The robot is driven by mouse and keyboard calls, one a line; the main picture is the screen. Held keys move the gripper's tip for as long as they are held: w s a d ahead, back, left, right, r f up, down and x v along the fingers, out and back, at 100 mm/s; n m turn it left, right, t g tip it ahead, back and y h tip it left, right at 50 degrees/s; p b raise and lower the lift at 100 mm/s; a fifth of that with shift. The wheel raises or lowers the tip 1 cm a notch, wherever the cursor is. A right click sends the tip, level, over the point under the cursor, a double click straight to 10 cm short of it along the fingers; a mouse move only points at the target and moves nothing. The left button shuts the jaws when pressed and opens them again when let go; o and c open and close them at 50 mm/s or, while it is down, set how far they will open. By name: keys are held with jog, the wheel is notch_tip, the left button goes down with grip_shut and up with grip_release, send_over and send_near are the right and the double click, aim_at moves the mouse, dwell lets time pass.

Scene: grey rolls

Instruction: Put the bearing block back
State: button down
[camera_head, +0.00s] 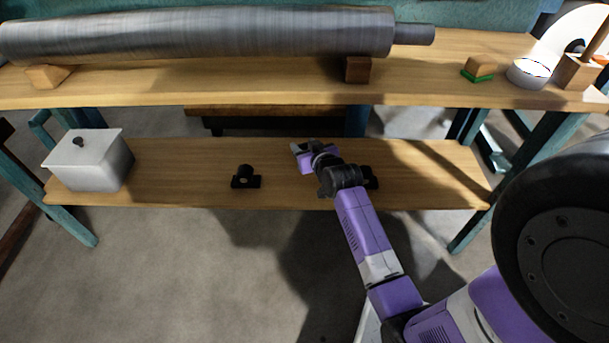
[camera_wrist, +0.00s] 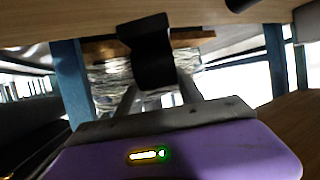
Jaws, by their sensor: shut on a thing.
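My gripper (camera_head: 299,148) is over the lower shelf, near its back edge. In the wrist view, a black bearing block (camera_wrist: 148,50) sits between the two fingers, and the gripper is shut on it. In the head view the held block is hard to make out. One black block (camera_head: 245,178) with a raised round housing stands on the lower shelf, left of my gripper. Another dark block (camera_head: 371,178) shows on the shelf to the right, partly hidden by my wrist.
The lower shelf (camera_head: 185,190) has a white lidded box (camera_head: 88,160) at its left end. The upper shelf (camera_head: 230,92) above it bears a long grey roll (camera_head: 200,35), wooden blocks and a white round tub (camera_head: 527,73). Teal legs (camera_head: 472,220) stand at the sides.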

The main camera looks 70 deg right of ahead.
notch_tip(320, 180, down, 10)
jog(key=b, duration=0.3)
jog(key=shift+f+b, duration=0.15)
jog(key=shift+b, duration=0.25)
jog(key=shift+f, duration=0.15)
jog(key=c, duration=0.8)
grip_release()
jog(key=shift+f, duration=0.1)
jog(key=shift+o, duration=0.2)
